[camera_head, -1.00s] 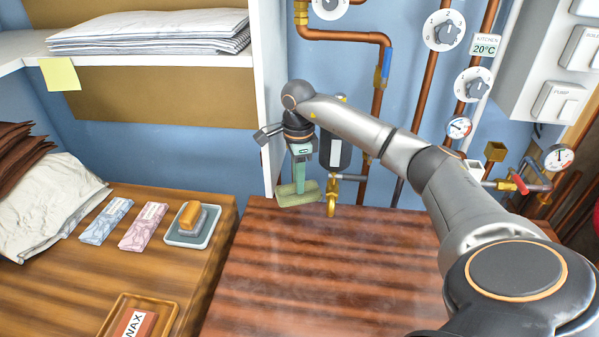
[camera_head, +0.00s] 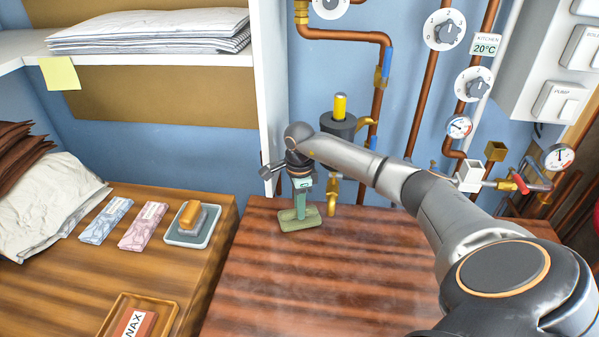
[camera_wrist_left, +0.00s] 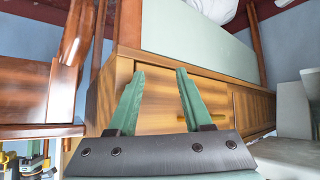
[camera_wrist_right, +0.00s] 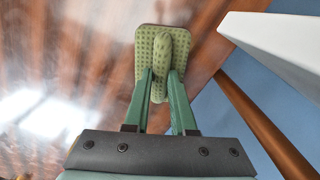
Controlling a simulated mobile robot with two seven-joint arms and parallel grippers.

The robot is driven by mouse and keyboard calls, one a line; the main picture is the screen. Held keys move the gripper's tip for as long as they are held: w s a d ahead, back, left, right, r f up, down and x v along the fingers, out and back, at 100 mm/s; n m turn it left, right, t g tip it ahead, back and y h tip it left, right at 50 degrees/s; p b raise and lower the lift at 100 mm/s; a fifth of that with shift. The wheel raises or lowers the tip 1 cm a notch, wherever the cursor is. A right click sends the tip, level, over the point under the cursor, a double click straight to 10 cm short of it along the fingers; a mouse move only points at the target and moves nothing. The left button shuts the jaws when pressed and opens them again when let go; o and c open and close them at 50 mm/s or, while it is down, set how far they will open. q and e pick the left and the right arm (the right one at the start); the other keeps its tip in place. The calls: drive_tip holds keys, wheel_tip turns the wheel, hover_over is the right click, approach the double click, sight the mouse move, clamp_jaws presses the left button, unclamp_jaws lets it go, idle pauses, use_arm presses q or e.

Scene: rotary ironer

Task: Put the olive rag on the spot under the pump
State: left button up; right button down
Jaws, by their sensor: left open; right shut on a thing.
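The olive rag (camera_head: 293,221) is a flat dimpled pad with a raised ridge, at the far left of the reddish wooden top (camera_head: 330,280). My right gripper (camera_head: 301,206) points down and is shut on the ridge; the right wrist view shows the rag (camera_wrist_right: 147,50) between the fingertips (camera_wrist_right: 160,76). I cannot tell whether the rag touches the wood. A dark grey cylinder with a yellow top (camera_head: 340,108) on the wall behind my arm may be the pump. No marked spot shows clearly. My left gripper (camera_wrist_left: 160,75) is open and empty, facing a wooden cabinet.
Copper pipes and a brass tap (camera_head: 333,192) stand just behind and right of the rag. A white shelf side panel (camera_head: 270,90) is close on the left. A soap dish (camera_head: 192,238) sits on the left counter. The front of the reddish top is clear.

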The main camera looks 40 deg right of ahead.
drive_tip(key=shift+f, duration=0.2)
drive_tip(key=c, duration=0.7)
unclamp_jaws()
drive_tip(key=shift+r, duration=0.1)
drive_tip(key=shift+c, duration=0.2)
wheel_tip(320, 180, up, 12)
drive_tip(key=shift+r, duration=0.15)
